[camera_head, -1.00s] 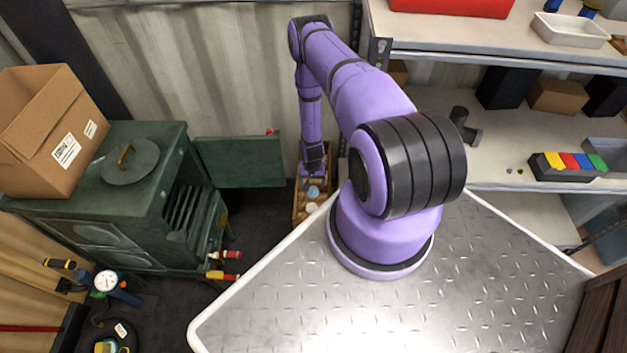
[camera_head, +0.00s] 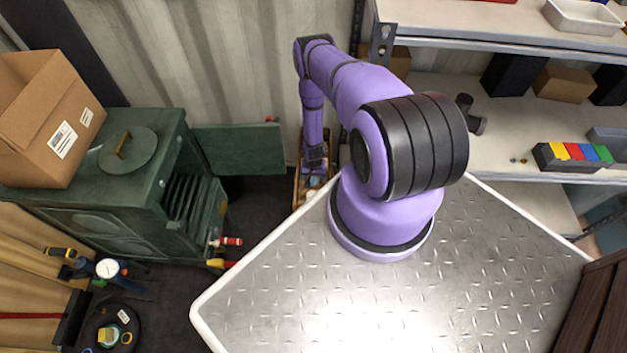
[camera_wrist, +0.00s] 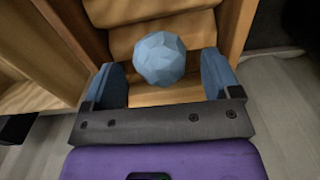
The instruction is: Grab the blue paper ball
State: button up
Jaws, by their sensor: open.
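The blue paper ball (camera_wrist: 160,58) is a faceted, crumpled-looking ball inside a narrow wooden crate (camera_wrist: 236,28). In the wrist view it sits just beyond and between the two blue finger pads of my gripper (camera_wrist: 164,82). The gripper is open, with a gap visible between each pad and the ball. In the head view my gripper (camera_head: 314,168) reaches down into the wooden crate (camera_head: 297,192) on the floor by the wall. The ball cannot be made out clearly there.
A green stove (camera_head: 110,210) with an open door (camera_head: 240,150) stands left of the crate, and a cardboard box (camera_head: 50,120) rests on it. A metal shelf (camera_head: 500,44) is at the right. The crate's walls stand close around my gripper.

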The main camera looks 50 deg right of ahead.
jog(key=shift+f, duration=1.15)
jog(key=shift+c, duration=0.2)
jog(key=c, duration=1)
jog(key=shift+o, duration=0.2)
jog(key=shift+r, duration=0.1)
